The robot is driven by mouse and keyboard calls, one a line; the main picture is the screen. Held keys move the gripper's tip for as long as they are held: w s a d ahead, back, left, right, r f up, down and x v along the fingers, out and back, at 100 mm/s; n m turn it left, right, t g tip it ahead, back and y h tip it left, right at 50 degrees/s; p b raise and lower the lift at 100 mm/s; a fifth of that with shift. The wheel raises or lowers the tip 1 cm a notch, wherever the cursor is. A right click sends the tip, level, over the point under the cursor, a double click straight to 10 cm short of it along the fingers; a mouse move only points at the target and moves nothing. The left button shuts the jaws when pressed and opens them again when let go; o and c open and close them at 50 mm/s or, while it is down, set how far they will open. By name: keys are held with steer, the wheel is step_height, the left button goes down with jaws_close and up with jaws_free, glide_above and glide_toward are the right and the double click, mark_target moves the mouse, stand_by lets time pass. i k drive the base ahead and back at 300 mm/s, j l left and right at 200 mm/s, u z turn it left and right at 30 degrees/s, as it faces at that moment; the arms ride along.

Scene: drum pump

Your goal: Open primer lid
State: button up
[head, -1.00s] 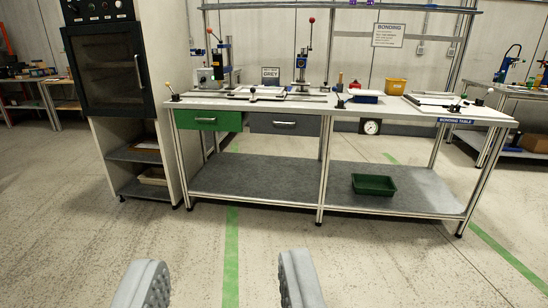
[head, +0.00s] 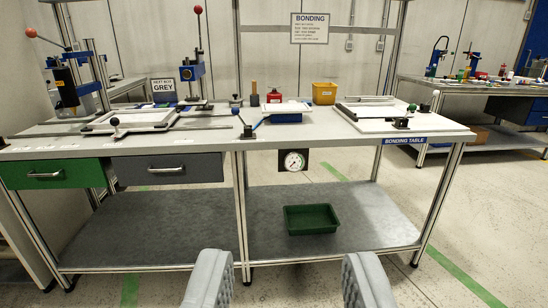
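My gripper (head: 288,278) is open and empty. Its two grey ribbed fingers stand wide apart at the bottom of the view, in front of the bonding table (head: 350,147) and away from it. On the table's back part stands a small red can (head: 273,96) with a dark top. A brownish bottle or brush-like item (head: 254,94) stands just left of it. In front of them is a blue tray (head: 287,118) with a white flat top (head: 287,108). I cannot tell for sure which of these is the primer or its lid.
A yellow bin (head: 324,93) stands right of the red can. Clamping frames (head: 128,121) and lever presses (head: 192,62) fill the table's left; a white plate fixture (head: 400,118) lies right. A gauge (head: 293,161) hangs at the front edge. A green tray (head: 312,218) sits on the lower shelf.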

mark_target(235, 99)
steer(key=i+u, duration=0.1)
steer(key=i, duration=0.75)
steer(key=i+l+u, duration=0.1)
steer(key=i, duration=0.7)
steer(key=i+l+u, duration=0.25)
steer(key=i+u, duration=0.15)
steer(key=i, duration=0.2)
steer(key=i+l+u, duration=0.4)
steer(key=i+l, duration=0.05)
steer(key=i, duration=0.15)
